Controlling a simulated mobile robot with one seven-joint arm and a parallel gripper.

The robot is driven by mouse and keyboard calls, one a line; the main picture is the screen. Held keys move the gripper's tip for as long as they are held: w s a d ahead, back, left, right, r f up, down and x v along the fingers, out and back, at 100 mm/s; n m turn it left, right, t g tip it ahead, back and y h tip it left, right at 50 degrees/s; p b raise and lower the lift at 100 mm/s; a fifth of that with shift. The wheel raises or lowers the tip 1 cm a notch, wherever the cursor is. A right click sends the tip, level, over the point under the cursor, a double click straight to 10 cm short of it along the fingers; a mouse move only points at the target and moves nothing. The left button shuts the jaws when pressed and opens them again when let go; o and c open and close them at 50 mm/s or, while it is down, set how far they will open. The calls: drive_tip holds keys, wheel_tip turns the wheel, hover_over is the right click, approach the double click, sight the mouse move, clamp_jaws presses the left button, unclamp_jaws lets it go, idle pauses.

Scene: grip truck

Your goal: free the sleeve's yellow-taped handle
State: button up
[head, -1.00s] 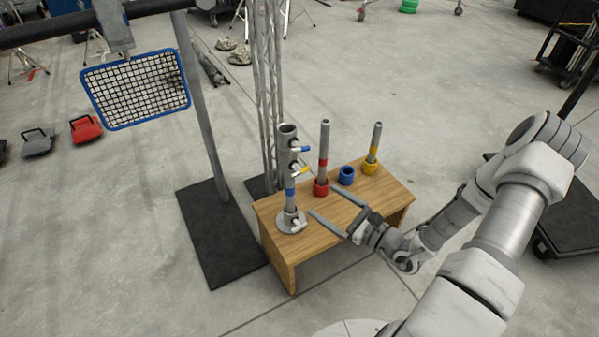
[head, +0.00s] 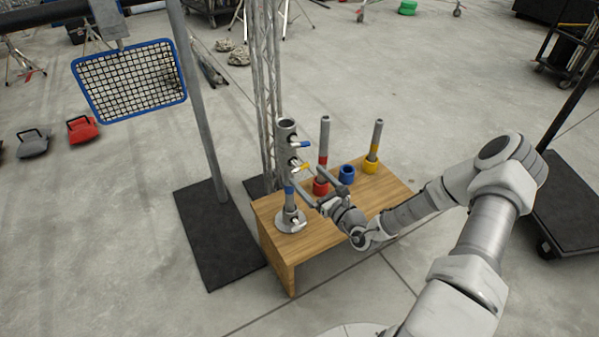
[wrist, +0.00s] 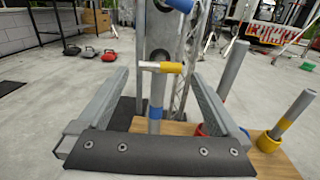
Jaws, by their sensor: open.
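A grey sleeve (head: 287,135) stands upright around a post with a blue band (head: 289,189). Its yellow-taped handle (head: 303,166) sticks out sideways from the sleeve's lower part; in the wrist view the yellow tape (wrist: 172,68) is on its right end. A blue-taped handle (head: 302,144) is above it. My gripper (head: 306,178) is open and empty, pointing at the post just below the sleeve. In the wrist view the yellow-taped handle shows between my open fingertips (wrist: 160,76); I cannot tell whether they reach past it. No contact is visible.
The post's round base (head: 291,221) stands on a wooden table (head: 275,245). To the right are a red-collared post (head: 325,135), a blue ring (head: 347,173) and a yellow-collared post (head: 376,140). A truss (head: 265,90) stands close behind. A blue-rimmed mesh panel (head: 130,82) hangs at left.

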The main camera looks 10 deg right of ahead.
sight(300, 167)
drive_tip(key=b+x, duration=0.1)
drive_tip(key=x, duration=0.4)
drive_tip(key=shift+w+a, duration=0.1)
drive_tip(key=shift+w, duration=0.1)
drive_tip(key=c, duration=1.3)
drive_tip(key=p, duration=0.1)
drive_tip(key=m+p, duration=0.1)
drive_tip(key=p, duration=0.1)
drive_tip(key=shift+r+m, duration=0.3)
drive_tip(key=shift+f+m+p, duration=0.3)
drive_tip(key=shift+m+p, duration=0.9)
drive_tip(key=shift+p, duration=0.1)
drive_tip(key=o, duration=1.3)
drive_tip(key=shift+s, duration=0.1)
